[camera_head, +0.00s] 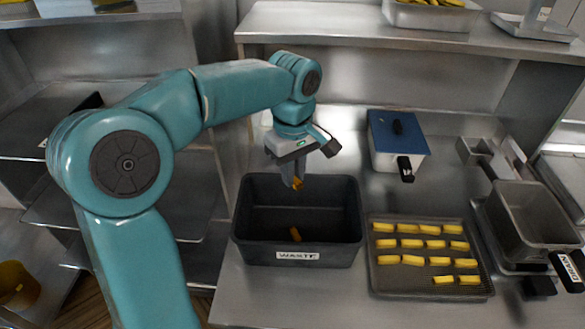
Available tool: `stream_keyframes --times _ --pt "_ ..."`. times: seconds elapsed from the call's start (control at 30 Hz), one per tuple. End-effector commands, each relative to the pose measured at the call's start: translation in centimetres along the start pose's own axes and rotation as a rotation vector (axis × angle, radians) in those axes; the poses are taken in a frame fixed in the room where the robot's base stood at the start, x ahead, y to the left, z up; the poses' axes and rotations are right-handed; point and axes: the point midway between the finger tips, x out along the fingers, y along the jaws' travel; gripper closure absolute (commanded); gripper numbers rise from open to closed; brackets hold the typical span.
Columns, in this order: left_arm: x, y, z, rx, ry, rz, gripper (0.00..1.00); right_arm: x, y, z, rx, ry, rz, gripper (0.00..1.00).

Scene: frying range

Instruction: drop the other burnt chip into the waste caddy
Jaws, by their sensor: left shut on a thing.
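The waste caddy (344,240) is a dark open box with a white "WASTE" label, standing on the steel counter. One brownish-orange chip (295,234) lies inside on its floor. My left gripper (297,184) points down over the back part of the caddy's opening. It is shut on a small orange-brown chip (298,183), mostly hidden between the fingers. My right gripper is not in view.
A rack tray (390,279) with rows of yellow chips sits right of the caddy. A blue-lidded container (393,130) stands behind it. A grey basket (532,215) with a black handle is at the far right. A shelf (340,28) runs above the back.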

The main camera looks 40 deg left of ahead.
Motion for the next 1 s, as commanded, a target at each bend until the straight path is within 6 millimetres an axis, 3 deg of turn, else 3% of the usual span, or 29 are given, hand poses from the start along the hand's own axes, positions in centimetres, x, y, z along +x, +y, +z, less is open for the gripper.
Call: stream_keyframes --times 0.1,0.37,0.4,0.47,0.8,1.0 --pt "1.3 -0.1 -0.1 0.000 0.000 0.001 1.00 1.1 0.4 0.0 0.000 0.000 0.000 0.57" --pt "1.2 -0.2 -0.2 0.000 0.000 0.001 1.00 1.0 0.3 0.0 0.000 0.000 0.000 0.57" --pt "1.2 -0.2 -0.2 0.000 0.000 0.001 0.75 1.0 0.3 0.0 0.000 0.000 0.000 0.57" --pt "1.2 -0.1 -0.2 0.000 0.000 0.001 0.55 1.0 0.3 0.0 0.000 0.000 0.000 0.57" --pt "0.9 -0.1 -0.1 0.000 0.001 0.002 0.55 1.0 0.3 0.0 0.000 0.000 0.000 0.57" --pt "-2.5 -0.1 -0.2 0.001 0.002 0.006 0.55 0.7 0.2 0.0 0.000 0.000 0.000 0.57"
